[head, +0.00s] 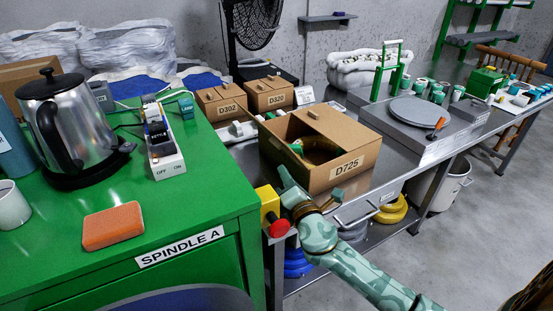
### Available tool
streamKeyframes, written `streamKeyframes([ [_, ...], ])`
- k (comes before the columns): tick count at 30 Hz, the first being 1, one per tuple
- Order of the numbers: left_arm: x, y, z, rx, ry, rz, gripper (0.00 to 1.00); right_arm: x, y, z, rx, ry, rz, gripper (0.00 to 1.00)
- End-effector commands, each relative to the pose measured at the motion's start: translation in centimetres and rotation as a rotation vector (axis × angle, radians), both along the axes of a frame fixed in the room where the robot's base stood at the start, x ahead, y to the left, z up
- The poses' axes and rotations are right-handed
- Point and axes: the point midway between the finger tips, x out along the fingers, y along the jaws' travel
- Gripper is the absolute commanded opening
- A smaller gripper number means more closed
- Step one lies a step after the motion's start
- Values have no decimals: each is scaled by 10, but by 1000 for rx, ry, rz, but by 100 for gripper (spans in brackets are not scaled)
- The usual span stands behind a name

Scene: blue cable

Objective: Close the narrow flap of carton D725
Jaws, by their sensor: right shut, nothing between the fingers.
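Carton D725 (345,165) is a brown box on the metal bench, its label facing front. Part of its top is open, and a dark interior with a curved, tan-green item (320,150) shows inside. A brown top panel (335,122) covers the far right part of the top. I cannot tell clearly which panel is the narrow flap. My right gripper (284,178), patterned pale green, is shut and empty at the carton's front left side. Its arm comes from the lower right. I cannot tell whether it touches the carton. My left gripper is not in view.
A green cabinet (190,215) holds a kettle (68,125), an orange sponge (112,226) and a power strip (163,145). Cartons D302 (221,102) and D320 (270,94) stand behind. A yellow box with a red button (270,208) sits left of my gripper. A grey turntable (418,111) stands right.

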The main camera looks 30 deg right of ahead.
Motion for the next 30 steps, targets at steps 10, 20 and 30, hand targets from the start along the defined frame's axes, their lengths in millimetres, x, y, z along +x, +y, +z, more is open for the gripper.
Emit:
streamKeyframes([
  [10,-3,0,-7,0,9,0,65,54,-11,6,0,1,-1,0],
  [20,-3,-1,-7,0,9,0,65,61,-12,9,0,1,-1,0],
  [30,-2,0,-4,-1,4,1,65,61,-13,12,23,0,0,0],
])
